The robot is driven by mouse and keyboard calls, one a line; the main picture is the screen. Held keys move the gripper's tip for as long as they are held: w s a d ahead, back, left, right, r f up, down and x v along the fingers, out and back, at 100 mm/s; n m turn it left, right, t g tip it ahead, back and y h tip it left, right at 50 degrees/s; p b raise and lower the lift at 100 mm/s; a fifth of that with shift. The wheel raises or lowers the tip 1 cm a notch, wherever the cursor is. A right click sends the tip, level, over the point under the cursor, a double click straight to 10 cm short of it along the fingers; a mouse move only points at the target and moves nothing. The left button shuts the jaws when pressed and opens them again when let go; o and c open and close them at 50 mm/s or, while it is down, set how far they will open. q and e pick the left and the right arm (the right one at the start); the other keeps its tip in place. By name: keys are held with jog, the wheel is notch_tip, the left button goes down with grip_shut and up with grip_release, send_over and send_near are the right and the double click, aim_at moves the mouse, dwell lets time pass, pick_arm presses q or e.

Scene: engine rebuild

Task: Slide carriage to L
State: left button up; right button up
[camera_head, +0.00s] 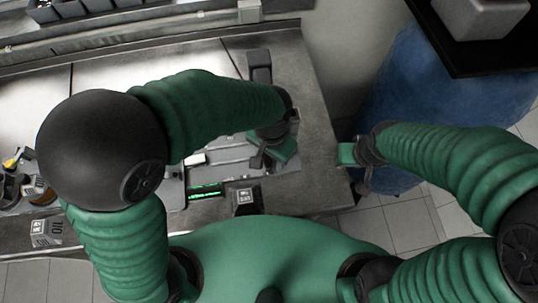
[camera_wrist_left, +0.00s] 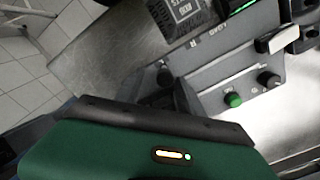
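A grey bench device (camera_head: 222,156) with a lit green strip stands near the bench's right end. Its panel (camera_wrist_left: 222,72) shows in the left wrist view with a letter R, a green button and dark knobs. My left gripper (camera_head: 272,148) is low over the device's right part. In the left wrist view its green body fills the bottom, and dark parts by the R end overlap the panel. I cannot pick out the carriage clearly, nor whether the fingers hold anything. My right gripper (camera_head: 352,156) is off the bench's right edge, apart from the device.
A black block with a white label (camera_head: 245,198) sits at the device's front right. A dark upright block (camera_head: 259,66) stands behind it. An OIL box (camera_head: 46,232) and small parts lie at the left. A blue drum (camera_head: 408,85) stands right of the bench.

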pick_arm(q)
jog(key=shift+w+d, duration=0.1)
jog(key=shift+d, duration=0.1)
jog(key=r, duration=0.5)
jog(key=shift+w+a+r, duration=0.15)
jog(key=shift+w+a, duration=0.1)
jog(key=shift+a, duration=0.05)
notch_tip(320, 180, up, 11)
jog(key=shift+s+d+r+p, duration=0.2)
jog(key=shift+s+d+p, duration=0.05)
jog(key=shift+p, duration=0.05)
jog(key=shift+s, duration=0.1)
